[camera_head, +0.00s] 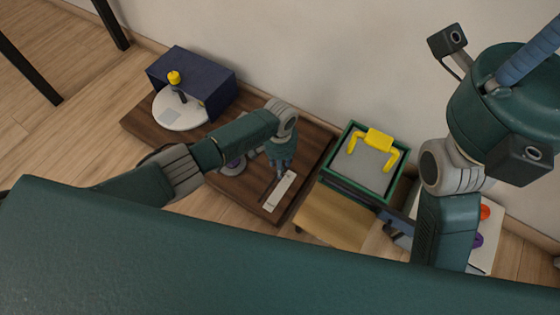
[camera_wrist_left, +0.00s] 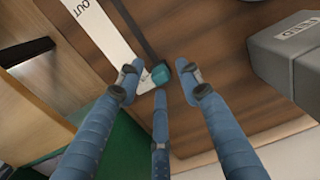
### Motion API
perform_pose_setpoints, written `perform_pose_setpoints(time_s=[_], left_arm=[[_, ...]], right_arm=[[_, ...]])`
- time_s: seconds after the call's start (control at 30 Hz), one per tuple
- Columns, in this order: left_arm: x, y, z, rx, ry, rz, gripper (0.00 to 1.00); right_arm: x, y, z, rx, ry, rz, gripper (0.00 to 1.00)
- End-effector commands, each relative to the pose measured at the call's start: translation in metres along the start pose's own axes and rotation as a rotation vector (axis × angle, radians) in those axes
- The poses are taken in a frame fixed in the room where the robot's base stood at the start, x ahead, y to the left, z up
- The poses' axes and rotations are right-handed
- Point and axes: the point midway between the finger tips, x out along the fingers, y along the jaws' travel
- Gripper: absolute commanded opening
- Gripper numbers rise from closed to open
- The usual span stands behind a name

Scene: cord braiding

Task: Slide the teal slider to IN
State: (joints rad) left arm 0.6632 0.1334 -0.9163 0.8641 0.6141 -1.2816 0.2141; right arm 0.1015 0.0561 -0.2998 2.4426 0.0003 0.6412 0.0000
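In the head view my left gripper (camera_head: 279,174) hides the slider. My right gripper (camera_head: 398,234) is partly hidden by its own arm at the right.
A grey labelled block (camera_wrist_left: 285,48) is near the slot. A green-rimmed tray (camera_head: 347,132) with a yellow handle (camera_head: 380,138) stands to the right. A wall runs behind.

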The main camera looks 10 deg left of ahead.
Motion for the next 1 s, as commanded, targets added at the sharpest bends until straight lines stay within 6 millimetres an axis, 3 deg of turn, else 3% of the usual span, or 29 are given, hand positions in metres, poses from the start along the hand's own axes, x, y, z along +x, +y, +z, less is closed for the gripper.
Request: perform_pose_setpoints(time_s=[0.17, 0.6, 0.8, 1.0], left_arm=[[-0.018, 0.000, -0.001, 0.001, 0.003, 0.001, 0.36], [-0.104, -0.001, -0.001, 0.000, 0.004, 0.000, 0.36], [-0.118, 0.000, -0.001, 0.001, 0.002, 0.000, 0.36], [-0.119, 0.000, -0.001, 0.000, 0.001, 0.000, 0.36]], right_arm=[[0.000, 0.000, 0.000, 0.000, 0.000, 0.000, 0.00], [0.000, 0.000, 0.000, 0.000, 0.001, -0.001, 0.00], [0.000, 0.000, 0.000, 0.000, 0.001, -0.001, 0.00], [0.000, 0.000, -0.001, 0.000, 0.001, -0.001, 0.00]])
